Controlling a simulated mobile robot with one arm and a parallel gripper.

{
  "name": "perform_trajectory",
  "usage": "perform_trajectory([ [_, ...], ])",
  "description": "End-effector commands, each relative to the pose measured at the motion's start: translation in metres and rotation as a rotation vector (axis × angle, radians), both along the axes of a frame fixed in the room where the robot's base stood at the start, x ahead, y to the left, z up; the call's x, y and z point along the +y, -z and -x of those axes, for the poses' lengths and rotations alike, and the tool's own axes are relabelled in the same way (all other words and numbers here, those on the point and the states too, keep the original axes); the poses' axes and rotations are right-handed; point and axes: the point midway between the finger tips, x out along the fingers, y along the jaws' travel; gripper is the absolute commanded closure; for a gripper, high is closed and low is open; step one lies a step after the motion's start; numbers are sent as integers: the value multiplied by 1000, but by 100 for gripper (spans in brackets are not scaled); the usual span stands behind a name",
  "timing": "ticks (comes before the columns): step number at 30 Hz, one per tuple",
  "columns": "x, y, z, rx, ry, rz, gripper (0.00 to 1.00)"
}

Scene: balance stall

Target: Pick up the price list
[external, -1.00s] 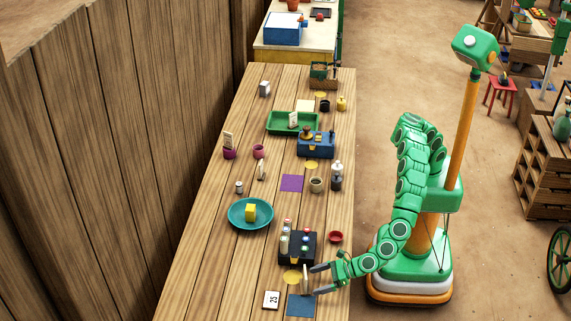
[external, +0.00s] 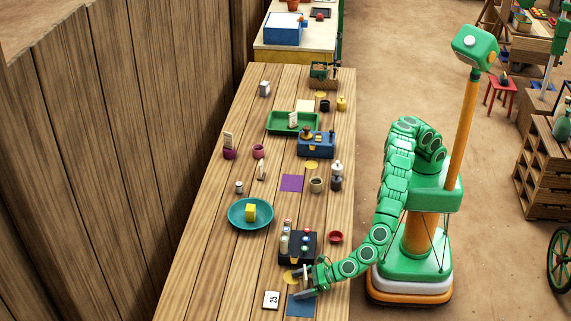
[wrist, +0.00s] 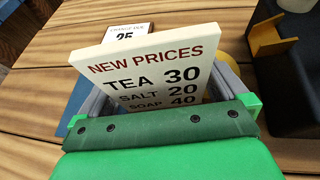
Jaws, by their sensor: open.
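The price list is a cream card (wrist: 150,65) standing upright, printed "NEW PRICES" with tea 30, salt 20 and soap 40. In the wrist view it stands between the two grey fingers of my gripper, which lie along its left and right sides. Its lower part is hidden behind my gripper's green body. In the external view my gripper (external: 297,284) is low at the table's near right edge, around the card, which is small and mostly covered there. The jaws are open; whether a finger touches the card I cannot tell.
A white card reading 25 (external: 271,299) lies left of my gripper. A blue mat (external: 301,306) lies beside it, and a yellow disc (external: 290,278) is close by. A dark rack with bottles (external: 298,247) and a red bowl (external: 336,237) stand just beyond. The table's left strip is clear.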

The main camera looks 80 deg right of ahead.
Motion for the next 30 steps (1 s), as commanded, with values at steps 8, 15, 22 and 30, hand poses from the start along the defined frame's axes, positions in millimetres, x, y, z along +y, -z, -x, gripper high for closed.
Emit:
perform_trajectory([
  [8, 0, 0, 0, 0, 0, 1, 15],
  [15, 0, 0, 0, 0, 0, 1, 47],
  [22, 0, -1, 0, -1, 0, 1, 47],
  [30, 0, -20, 0, -3, 0, 0, 47],
])
